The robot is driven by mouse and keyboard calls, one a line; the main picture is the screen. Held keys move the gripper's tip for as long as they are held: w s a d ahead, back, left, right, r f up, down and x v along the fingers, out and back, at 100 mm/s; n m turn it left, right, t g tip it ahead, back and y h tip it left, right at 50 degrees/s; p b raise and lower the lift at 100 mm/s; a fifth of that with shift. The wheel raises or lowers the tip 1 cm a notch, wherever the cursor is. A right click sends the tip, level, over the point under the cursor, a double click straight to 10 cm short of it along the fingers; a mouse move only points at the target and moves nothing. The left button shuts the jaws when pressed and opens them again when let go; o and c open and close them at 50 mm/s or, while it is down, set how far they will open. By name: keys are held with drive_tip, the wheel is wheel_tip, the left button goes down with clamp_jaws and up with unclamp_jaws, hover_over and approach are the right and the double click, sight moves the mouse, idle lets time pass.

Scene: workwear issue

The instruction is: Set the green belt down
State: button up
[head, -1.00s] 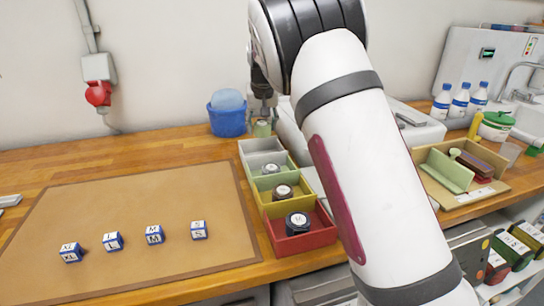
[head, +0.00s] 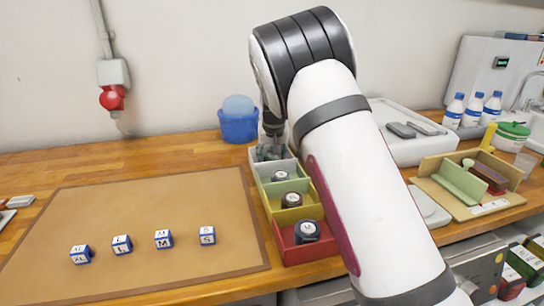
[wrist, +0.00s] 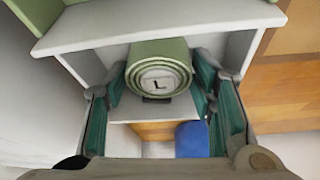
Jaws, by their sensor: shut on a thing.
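The green belt (wrist: 160,77) is a tight roll with a white label marked L on its end. In the wrist view it sits between the teal-padded fingers of my gripper (wrist: 158,100), which is shut on it. In the head view my gripper (head: 270,148) reaches down into the grey compartment (head: 256,157), the rearmost of the row. Grey walls flank the belt in the wrist view. The belt is hardly visible in the head view, and I cannot tell whether it touches the compartment floor.
A blue bucket (head: 238,127) stands behind. A brown mat (head: 130,215) with several lettered cubes lies left. A white tray (head: 405,150) is right of my arm.

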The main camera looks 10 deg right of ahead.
drive_tip(key=o, duration=1.3)
drive_tip(key=shift+f, duration=0.1)
drive_tip(key=shift+o, duration=0.2)
drive_tip(key=shift+r, duration=0.35)
drive_tip(key=d+v, duration=0.1)
drive_tip(key=v, duration=0.9)
drive_tip(key=s+r+y, duration=0.1)
drive_tip(key=s+r, duration=0.6)
drive_tip(key=s, duration=0.7)
drive_tip(key=s+f+n+g, duration=0.1)
drive_tip(key=s, duration=1.6)
drive_tip(key=s+f+g, duration=0.1)
drive_tip(key=s+f, duration=0.1)
drive_tip(key=s, duration=1.6)
drive_tip(key=shift+s+f+n+p, duration=0.2)
drive_tip(key=shift+f+n+p, duration=0.15)
drive_tip(key=shift+n+p, duration=0.1)
